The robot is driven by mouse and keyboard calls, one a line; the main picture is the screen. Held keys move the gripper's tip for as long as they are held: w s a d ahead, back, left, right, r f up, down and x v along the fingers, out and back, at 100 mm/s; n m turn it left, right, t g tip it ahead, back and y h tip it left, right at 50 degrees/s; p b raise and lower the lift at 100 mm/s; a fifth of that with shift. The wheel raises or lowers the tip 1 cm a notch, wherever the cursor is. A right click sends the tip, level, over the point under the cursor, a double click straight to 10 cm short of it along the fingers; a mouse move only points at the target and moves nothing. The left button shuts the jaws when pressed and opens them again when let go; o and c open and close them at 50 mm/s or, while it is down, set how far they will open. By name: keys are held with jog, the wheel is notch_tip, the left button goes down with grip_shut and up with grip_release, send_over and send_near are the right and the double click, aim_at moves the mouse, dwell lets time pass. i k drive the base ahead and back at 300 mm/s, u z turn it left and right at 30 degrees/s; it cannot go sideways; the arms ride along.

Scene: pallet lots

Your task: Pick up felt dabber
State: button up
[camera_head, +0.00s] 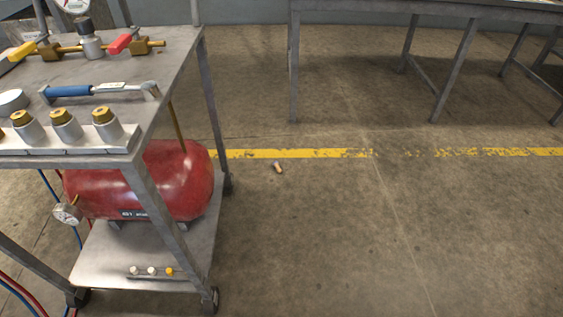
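A small tan and pale object (278,167) lies on the concrete floor, just in front of the yellow line and to the right of the cart. It may be the felt dabber, but it is too small to tell for sure. Nothing touches it. My gripper is not in view.
A metal cart (173,60) at left carries valves, a blue-handled wrench (95,90) and several brass-topped fittings. A red tank (170,180) sits on its lower shelf. Tables (430,8) with metal legs stand at the back. The floor (400,240) at centre and right is clear.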

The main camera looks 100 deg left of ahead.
aim_at(276, 164)
jog(key=u, duration=2.35)
jog(key=i, duration=3.35)
jog(key=u, duration=3.2)
